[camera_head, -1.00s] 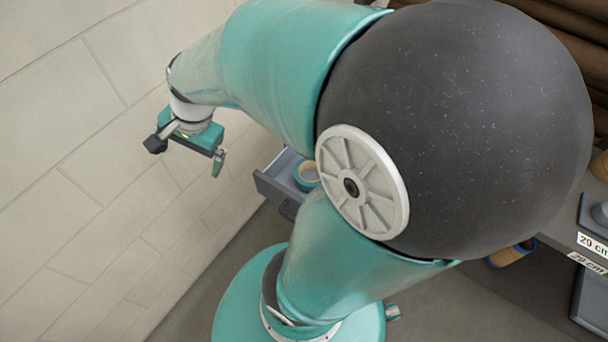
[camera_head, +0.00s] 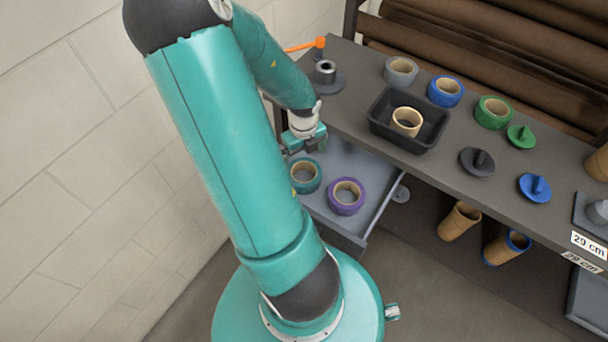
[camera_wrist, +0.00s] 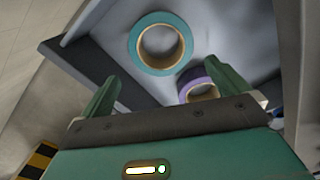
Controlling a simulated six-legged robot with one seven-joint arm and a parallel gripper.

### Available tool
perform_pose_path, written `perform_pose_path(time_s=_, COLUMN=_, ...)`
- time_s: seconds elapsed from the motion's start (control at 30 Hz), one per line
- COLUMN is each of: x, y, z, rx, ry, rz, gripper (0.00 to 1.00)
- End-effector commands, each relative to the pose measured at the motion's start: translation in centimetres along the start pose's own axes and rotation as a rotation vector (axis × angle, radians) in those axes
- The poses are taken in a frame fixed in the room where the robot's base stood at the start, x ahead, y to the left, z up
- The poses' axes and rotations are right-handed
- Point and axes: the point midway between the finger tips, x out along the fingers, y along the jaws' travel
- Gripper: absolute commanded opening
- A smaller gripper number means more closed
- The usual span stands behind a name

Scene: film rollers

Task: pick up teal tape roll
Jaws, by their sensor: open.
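The teal tape roll (camera_head: 317,176) lies flat in the open grey drawer (camera_head: 345,157), with the purple roll (camera_head: 346,210) close to its right. In the wrist view the teal roll (camera_wrist: 135,44) is beyond my fingertips, a little above the middle between them, and the purple roll (camera_wrist: 187,88) is partly hidden behind the right finger. My gripper (camera_wrist: 172,92) is open and empty. In the head view my gripper (camera_head: 306,146) is above the drawer, just behind the teal roll, and its fingers are hard to make out.
The shelf top above the drawer's right side holds a black tray (camera_head: 380,122) with a tan roll, grey, blue (camera_head: 433,91) and green rolls, and several discs. Brown film rollers (camera_head: 480,50) lie behind. A pale wall (camera_head: 80,150) stands on the left.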

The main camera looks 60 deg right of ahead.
Motion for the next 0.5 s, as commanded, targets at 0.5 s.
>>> perform_pose_path(time_s=0.5, x=6.5, y=-0.2, z=0.1, rx=-0.003, ry=0.002, rz=0.002, gripper=1.00)
